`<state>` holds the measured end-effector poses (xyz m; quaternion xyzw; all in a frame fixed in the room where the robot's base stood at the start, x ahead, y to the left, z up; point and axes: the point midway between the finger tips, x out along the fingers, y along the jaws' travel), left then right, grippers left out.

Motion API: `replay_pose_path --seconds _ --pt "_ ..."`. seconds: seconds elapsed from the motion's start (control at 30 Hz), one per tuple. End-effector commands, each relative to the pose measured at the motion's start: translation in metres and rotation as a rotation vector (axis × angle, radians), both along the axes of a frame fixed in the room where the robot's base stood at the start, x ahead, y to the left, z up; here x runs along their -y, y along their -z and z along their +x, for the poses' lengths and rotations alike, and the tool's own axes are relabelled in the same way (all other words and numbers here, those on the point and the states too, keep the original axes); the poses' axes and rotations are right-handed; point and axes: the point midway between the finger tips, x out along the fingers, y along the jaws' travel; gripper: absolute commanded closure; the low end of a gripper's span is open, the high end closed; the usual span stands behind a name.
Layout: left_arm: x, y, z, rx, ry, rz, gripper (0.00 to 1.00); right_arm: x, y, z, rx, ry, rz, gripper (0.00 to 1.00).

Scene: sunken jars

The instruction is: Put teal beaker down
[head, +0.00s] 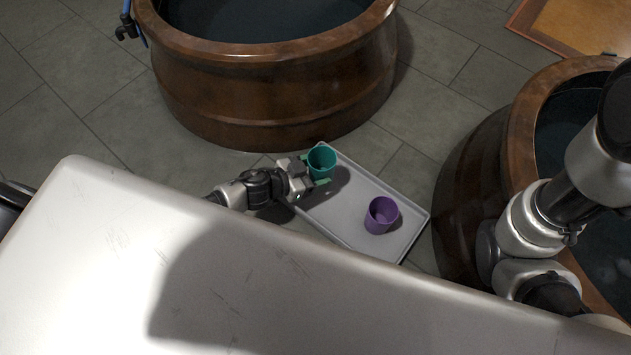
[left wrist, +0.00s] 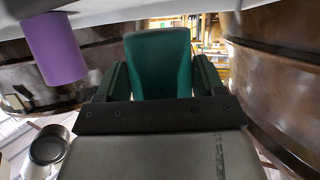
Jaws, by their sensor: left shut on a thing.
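The teal beaker (head: 321,160) is upright over the far left end of the grey tray (head: 345,221) in the head view. My left gripper (head: 314,171) is shut on it from the left, with a finger on each side. In the left wrist view the teal beaker (left wrist: 160,65) fills the space between the fingers (left wrist: 160,80). A dark shadow lies on the tray beside the beaker. I cannot tell whether its base touches the tray. My right arm is at the right of the head view, but its gripper does not show.
A purple beaker (head: 381,215) stands on the tray's near right part; it also shows in the left wrist view (left wrist: 54,48). Bare tray lies between the beakers. Large brown tubs stand behind (head: 270,85) and to the right (head: 475,170). A pale surface (head: 110,250) fills the foreground.

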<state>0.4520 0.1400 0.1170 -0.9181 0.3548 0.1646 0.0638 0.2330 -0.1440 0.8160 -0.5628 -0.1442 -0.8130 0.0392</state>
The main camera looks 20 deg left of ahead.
Motion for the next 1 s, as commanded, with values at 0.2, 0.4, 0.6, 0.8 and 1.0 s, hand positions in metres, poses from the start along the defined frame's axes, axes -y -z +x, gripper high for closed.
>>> replay_pose_path --seconds 0.2,0.4,0.6,0.8,1.0 --pt "0.0 0.031 0.0 -0.001 0.0 -0.001 0.61 0.0 0.029 0.0 -0.001 0.0 0.0 0.57" --pt "0.0 0.035 0.0 0.0 0.0 0.0 0.61 0.0 0.033 0.0 -0.001 0.0 0.0 0.57" --pt "0.0 0.036 0.0 -0.001 0.0 -0.001 0.61 0.0 0.033 0.0 -0.001 0.001 -0.001 0.57" --pt "0.0 0.038 0.0 -0.001 0.0 0.0 0.13 0.0 0.034 0.0 0.0 0.0 -0.001 0.57" --pt "0.0 0.038 0.0 -0.001 0.0 0.0 0.06 0.0 0.034 0.0 0.0 0.0 -0.001 0.57"
